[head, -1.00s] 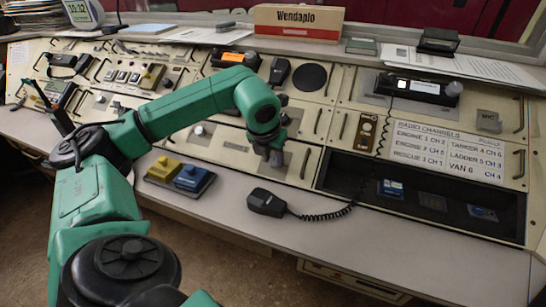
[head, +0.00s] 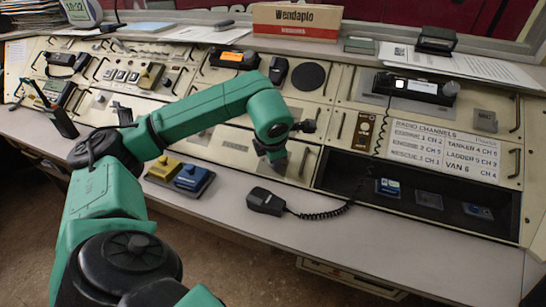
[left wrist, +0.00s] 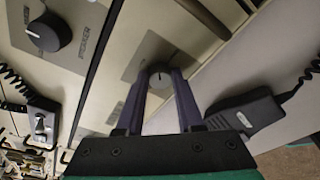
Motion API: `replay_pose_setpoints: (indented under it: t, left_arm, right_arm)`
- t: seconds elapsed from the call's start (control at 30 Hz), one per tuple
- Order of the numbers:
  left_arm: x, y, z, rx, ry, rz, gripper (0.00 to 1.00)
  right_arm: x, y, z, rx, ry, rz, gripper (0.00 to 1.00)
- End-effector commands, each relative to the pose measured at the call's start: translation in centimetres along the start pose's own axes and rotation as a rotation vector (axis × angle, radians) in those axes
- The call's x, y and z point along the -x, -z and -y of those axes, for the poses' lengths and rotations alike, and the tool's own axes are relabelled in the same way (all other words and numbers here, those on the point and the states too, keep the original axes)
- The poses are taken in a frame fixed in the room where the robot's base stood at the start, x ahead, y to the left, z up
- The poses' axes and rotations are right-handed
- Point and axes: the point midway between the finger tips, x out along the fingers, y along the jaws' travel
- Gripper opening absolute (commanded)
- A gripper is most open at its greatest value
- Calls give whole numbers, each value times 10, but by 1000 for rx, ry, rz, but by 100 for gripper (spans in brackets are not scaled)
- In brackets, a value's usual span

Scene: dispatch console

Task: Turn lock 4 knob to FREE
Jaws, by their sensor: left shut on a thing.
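My left gripper (head: 278,164) reaches down to the front panel of the console, in the middle of the head view. In the left wrist view its fingers (left wrist: 160,84) are shut on a small dark round knob (left wrist: 159,77) with a pale pointer line. The knob sits on a grey plate, and the fingers cover its sides. Any lock number or FREE marking by it cannot be read. In the head view the gripper and arm hide the knob. My right gripper is not in view.
A corded handset (head: 266,201) lies on the desk close to the gripper. Blue and yellow switches (head: 181,174) stand to its left. Another larger knob (left wrist: 48,33) shows in the left wrist view. An open dark recess (head: 350,180) lies to the right.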

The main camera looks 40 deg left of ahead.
Motion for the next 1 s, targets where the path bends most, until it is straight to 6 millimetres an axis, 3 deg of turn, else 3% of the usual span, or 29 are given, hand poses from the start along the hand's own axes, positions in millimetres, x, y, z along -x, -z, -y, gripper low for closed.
replay_pose_setpoints:
  t: [0.6,1.0]
  left_arm:
    - [-1,0,3,-524,-99,3,0]
    - [0,1,3,-668,-127,2,0]
  right_arm:
    - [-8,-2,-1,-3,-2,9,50]
    - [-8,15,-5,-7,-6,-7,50]
